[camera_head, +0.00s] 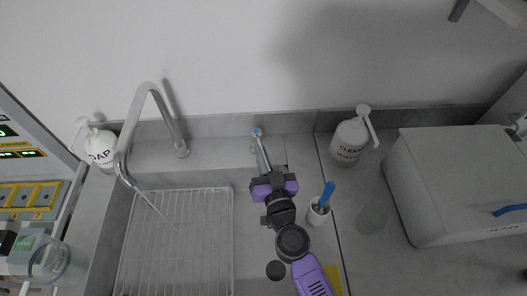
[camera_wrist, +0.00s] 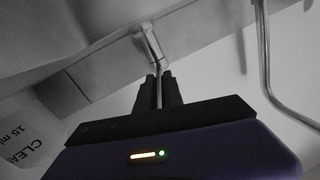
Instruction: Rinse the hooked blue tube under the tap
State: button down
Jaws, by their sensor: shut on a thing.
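My gripper (camera_head: 268,178) is shut on a thin grey rod (camera_head: 264,155), held near the back edge of the sink, right of the tap. The rod's far end carries a small pale blue tip beside a pale cylindrical piece; whether it is the hooked blue tube I cannot tell. In the wrist view the rod (camera_wrist: 159,90) rises between the fingers to a pale cylinder (camera_wrist: 148,42). The chrome tap (camera_head: 140,105) arches over the left of the sink. A thin pale line (camera_head: 157,208), possibly water, runs from its spout. The held piece is apart from it.
A wire rack (camera_head: 233,215) lies in the sink. Soap (camera_head: 100,148) and cleaner (camera_head: 350,138) bottles stand left and right. A white cup (camera_head: 317,215) holds a blue-handled thing (camera_head: 328,193). A white box (camera_head: 425,185) with a blue piece (camera_head: 510,209) stands right. A clear jar (camera_head: 370,218) is between.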

jog(key=shift+r, duration=0.1)
jog(key=c, duration=1.5)
grip_release()
jog(key=shift+o, duration=0.2)
jog(key=s, duration=0.4)
jog(key=s+d, duration=0.1)
jog(key=s, duration=0.1)
jog(key=shift+s, duration=0.1)
jog(key=shift+s+d, duration=0.2)
jog(key=shift+s, duration=0.55)
